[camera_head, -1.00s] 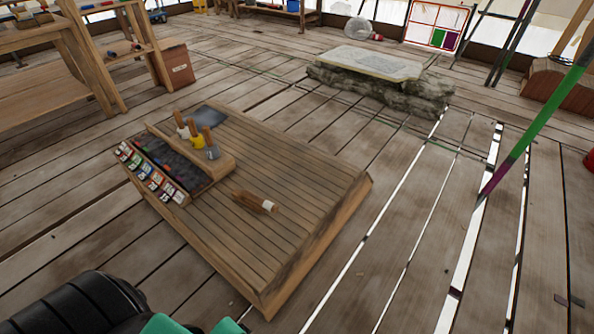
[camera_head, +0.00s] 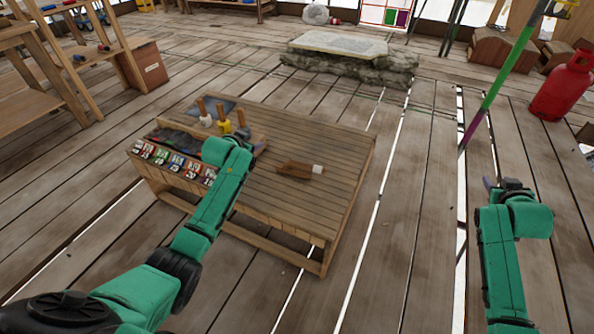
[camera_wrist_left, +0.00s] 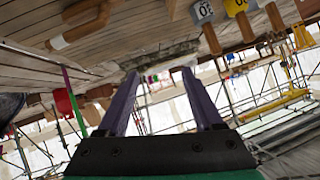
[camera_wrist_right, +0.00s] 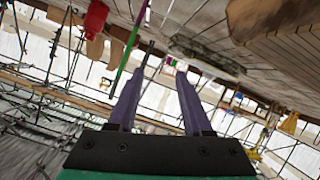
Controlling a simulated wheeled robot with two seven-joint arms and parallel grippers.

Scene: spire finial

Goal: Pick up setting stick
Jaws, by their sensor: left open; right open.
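A brown wooden stick-like piece with a whitish end (camera_head: 298,170) lies on the slatted low table (camera_head: 318,205); it also shows in the left wrist view (camera_wrist_left: 82,24). I cannot tell for sure that it is the setting stick. Several wooden-handled tools stand upright in a rack at the table's left, among them a yellow one (camera_head: 224,126). My left gripper (camera_head: 250,140) is open and empty, left of the stick-like piece and apart from it, partly covering the rack. My right gripper (camera_head: 500,183) is open and empty in the air, right of the table.
Small labelled, coloured items (camera_head: 172,162) line the rack's front. A stone slab on rocks (camera_head: 345,62) stands behind the table. A red gas cylinder (camera_head: 562,88) and a green-purple pole (camera_head: 500,85) are at the right. Wooden shelving (camera_head: 60,75) is at the left. The floor right of the table is clear.

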